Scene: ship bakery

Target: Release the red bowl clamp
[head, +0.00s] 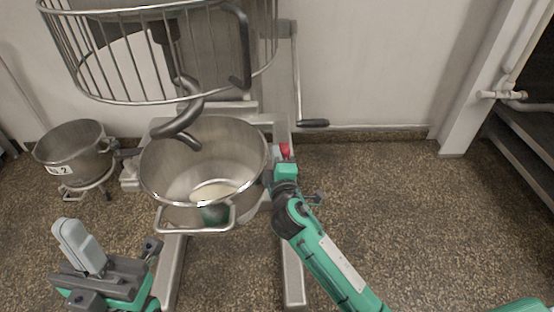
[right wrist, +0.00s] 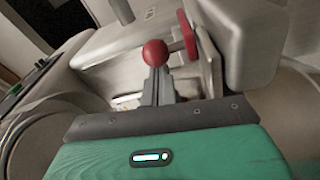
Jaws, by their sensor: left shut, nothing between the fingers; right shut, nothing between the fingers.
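The red bowl clamp (head: 285,149) is at the right side of the mixer bowl (head: 160,160), mostly hidden by my right arm. In the right wrist view it shows as a red ball knob (right wrist: 155,53) and a red lever part (right wrist: 187,34) against the pale machine. My right gripper (right wrist: 158,86) is shut and empty, its fingertips just below the ball knob; I cannot tell if they touch. In the head view that gripper (head: 284,161) is beside the bowl's right rim. My left gripper (head: 80,245) is shut and empty, low at the left.
A wire guard (head: 160,98) and a dough hook (head: 178,127) hang above the bowl. A crank handle (head: 313,123) stands out right of the clamp. A second bowl (head: 75,145) stands on a low stand at the left. Floor at the right is clear up to a white post (head: 465,90).

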